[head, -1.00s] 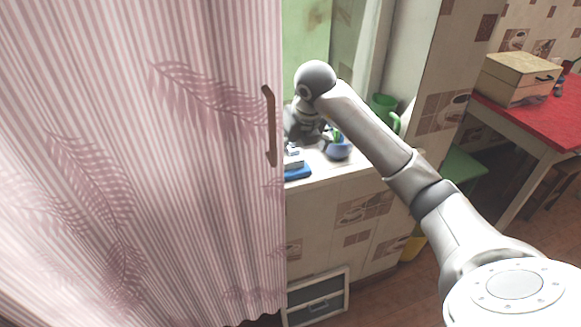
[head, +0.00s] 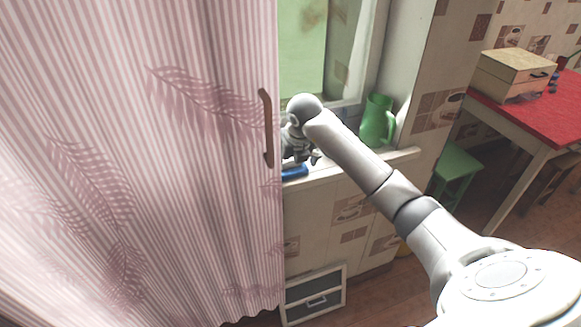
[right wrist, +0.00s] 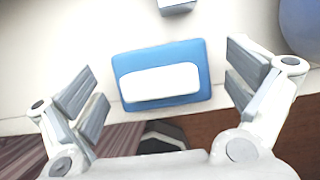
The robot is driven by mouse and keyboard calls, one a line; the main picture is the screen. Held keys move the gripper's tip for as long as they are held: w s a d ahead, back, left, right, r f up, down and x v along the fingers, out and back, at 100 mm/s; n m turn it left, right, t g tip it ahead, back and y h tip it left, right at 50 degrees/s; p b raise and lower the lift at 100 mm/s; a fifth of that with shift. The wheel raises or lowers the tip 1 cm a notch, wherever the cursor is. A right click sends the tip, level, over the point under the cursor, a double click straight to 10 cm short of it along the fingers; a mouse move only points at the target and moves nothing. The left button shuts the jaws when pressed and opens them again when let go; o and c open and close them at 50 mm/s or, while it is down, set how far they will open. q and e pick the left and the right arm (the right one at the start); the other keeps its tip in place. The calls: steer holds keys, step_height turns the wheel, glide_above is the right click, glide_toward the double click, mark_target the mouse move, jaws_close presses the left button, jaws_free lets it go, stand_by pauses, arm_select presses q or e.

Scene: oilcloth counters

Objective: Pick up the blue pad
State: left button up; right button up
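The blue pad (right wrist: 204,62), a blue rectangle with a white top piece, lies flat on the white sill near its front edge. In the head view, only a blue strip of the pad (head: 294,172) shows below my right gripper (head: 304,157). In the right wrist view, my right gripper (right wrist: 163,88) is open, with one finger on each side of the pad and visible gaps between. Nothing is held. How high the fingers are above the sill is hard to tell. My left gripper is not in view.
A grey block (right wrist: 177,6) and a rounded blue object (right wrist: 302,25) are beyond the pad.

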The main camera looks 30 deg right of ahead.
steer(key=c, duration=0.7)
